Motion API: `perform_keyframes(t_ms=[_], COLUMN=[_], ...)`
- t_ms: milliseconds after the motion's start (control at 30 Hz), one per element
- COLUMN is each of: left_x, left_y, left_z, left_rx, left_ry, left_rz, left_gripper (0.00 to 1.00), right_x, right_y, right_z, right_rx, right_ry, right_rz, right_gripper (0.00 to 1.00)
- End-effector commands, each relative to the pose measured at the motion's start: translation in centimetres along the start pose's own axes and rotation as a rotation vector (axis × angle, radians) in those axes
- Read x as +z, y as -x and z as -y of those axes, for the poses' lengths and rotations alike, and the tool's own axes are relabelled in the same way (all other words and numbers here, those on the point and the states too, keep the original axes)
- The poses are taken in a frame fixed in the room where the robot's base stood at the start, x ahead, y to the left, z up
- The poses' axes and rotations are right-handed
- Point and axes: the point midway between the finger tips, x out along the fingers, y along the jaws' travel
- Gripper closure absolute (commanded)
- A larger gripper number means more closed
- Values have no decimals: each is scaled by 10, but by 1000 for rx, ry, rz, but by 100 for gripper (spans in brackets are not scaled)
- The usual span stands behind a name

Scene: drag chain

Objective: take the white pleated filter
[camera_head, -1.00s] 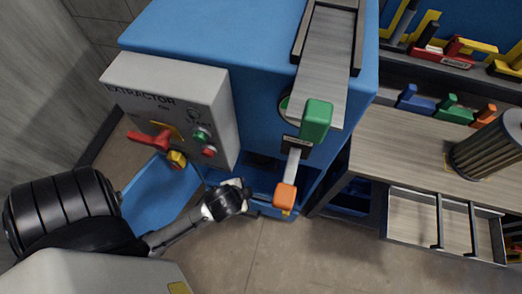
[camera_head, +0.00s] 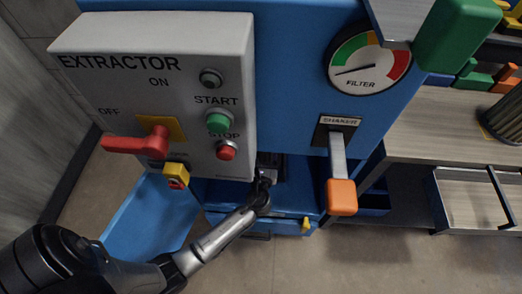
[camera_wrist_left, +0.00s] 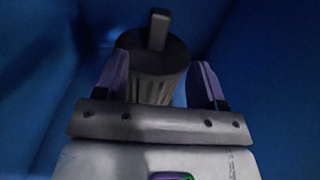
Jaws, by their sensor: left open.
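A pleated cylinder filter (camera_wrist_left: 152,90) with a bar handle on top stands inside a blue-walled space in the left wrist view. It looks grey in the shade, so I cannot tell if it is white. My left gripper (camera_wrist_left: 160,62) is open, with one finger on each side of the filter; contact cannot be told. In the head view my left gripper (camera_head: 267,172) reaches into the dark opening low in the blue extractor (camera_head: 290,90), and its fingers are hidden. A second pleated filter (camera_head: 506,115) stands on the bench at the right edge. My right gripper is not in view.
The grey control box (camera_head: 95,85) with a red lever (camera_head: 135,144) is above and left of my left arm. A shaker lever with an orange knob (camera_head: 341,197) hangs right of the opening. A blue panel (camera_head: 150,215) juts out at lower left. Floor in front is clear.

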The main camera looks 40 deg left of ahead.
Motion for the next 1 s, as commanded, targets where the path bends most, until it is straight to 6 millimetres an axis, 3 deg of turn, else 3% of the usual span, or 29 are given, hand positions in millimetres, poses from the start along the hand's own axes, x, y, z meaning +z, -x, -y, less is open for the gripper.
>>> perform_keyframes(t_ms=[300,667,1000], left_x=[-1,-1,-2], left_y=[-55,-79,-119], left_z=[0,0,1], left_rx=[0,0,1], left_ry=[-12,-11,-10], left_rz=[6,4,5], left_gripper=[36,36,36], right_x=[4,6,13], right_y=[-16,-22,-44], right_z=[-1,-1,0], right_rx=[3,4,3], right_ry=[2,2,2], right_rz=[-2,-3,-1], right_gripper=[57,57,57])
